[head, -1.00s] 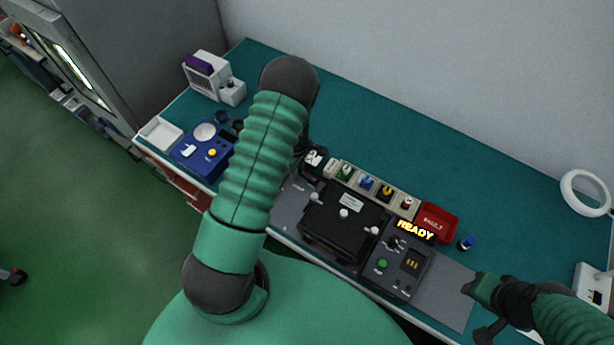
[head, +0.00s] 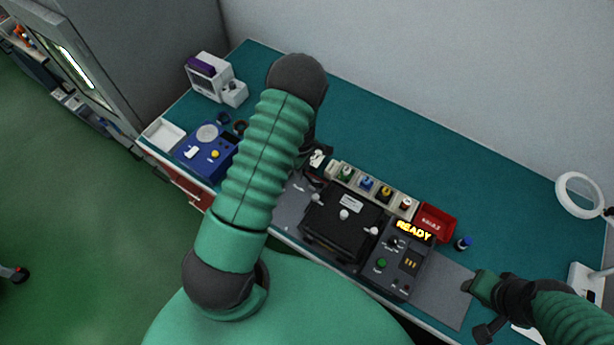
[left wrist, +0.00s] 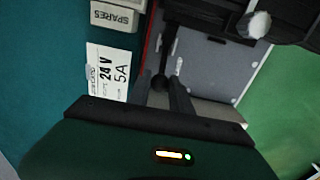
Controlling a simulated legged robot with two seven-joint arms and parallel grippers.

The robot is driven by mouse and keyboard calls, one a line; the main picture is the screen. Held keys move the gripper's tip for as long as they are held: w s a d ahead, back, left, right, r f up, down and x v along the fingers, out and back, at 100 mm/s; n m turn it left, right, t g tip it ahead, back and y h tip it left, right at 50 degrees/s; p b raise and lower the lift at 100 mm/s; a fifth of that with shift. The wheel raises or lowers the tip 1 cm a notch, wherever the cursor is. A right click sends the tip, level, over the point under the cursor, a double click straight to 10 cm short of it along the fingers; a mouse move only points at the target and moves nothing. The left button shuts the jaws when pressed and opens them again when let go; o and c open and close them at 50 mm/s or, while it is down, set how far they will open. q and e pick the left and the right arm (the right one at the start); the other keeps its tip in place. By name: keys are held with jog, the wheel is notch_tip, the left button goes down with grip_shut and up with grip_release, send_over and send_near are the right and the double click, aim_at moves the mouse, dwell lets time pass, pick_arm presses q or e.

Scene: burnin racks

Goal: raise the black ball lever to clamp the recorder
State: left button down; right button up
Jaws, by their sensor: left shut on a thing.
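The black ball lever (left wrist: 161,83) shows in the left wrist view, its dark rod running up the picture beside a grey plate. My left gripper (left wrist: 162,92) is shut on the ball, one finger on each side. In the head view my own left arm hides the lever and most of this gripper. A black box (head: 345,222) with a pale label and white knobs sits on the grey fixture plate (head: 291,205); I cannot tell whether it is the recorder. My right gripper (head: 474,302) is at the lower right, apart from the fixture; its jaw opening is unclear.
A control box (head: 397,268) with a lit READY sign stands right of the black box. A parts rack (head: 367,193) and a red bin (head: 436,223) are behind. A 24 V 5A card (left wrist: 108,72) lies near the lever. The back of the bench is clear.

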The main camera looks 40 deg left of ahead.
aim_at(316, 184)
pick_arm(q)
jog(key=shift+w+d+r, duration=0.25)
jog(key=shift+d+r, duration=0.1)
jog(key=shift+d, duration=0.1)
jog(key=shift+d+r+p, duration=0.2)
jog(key=shift+d+p, duration=0.2)
jog(key=shift+d, duration=0.2)
jog(key=shift+d+r+p, duration=0.2)
jog(key=shift+d+p, duration=0.15)
jog(key=shift+d, duration=0.2)
jog(key=shift+w+d, duration=0.15)
jog(key=shift+d, duration=1.05)
jog(key=c, duration=1.4)
grip_release()
jog(key=shift+o, duration=0.2)
jog(key=shift+a, duration=0.2)
jog(key=shift+p, duration=0.3)
